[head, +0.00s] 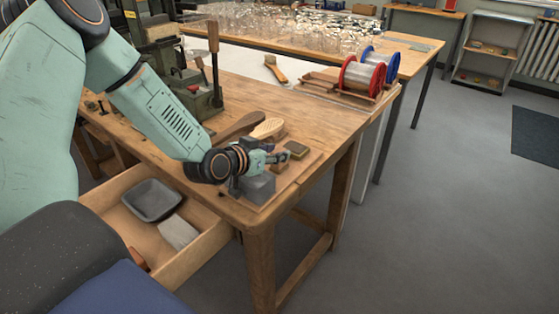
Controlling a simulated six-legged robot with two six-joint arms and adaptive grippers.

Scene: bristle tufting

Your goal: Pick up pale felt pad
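A pale, flat, off-white piece (178,232) lies in the open drawer, in front of a grey tray; it looks like the pale felt pad, but it is too small to be sure. My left gripper (284,157) is above the front right corner of the wooden bench, well up and to the right of the drawer. It is close to a small olive-topped block (298,149) and a grey block (257,187). Its fingers are too small to show whether they are open or touching a block. My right gripper is not in view.
The open drawer (205,250) holds the grey tray (152,200). On the wooden bench (335,117) are a wooden-handled tool (238,127), a brush-like piece (268,128) and a green machine (195,90). Red and blue spools (361,76) stand at the far end.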

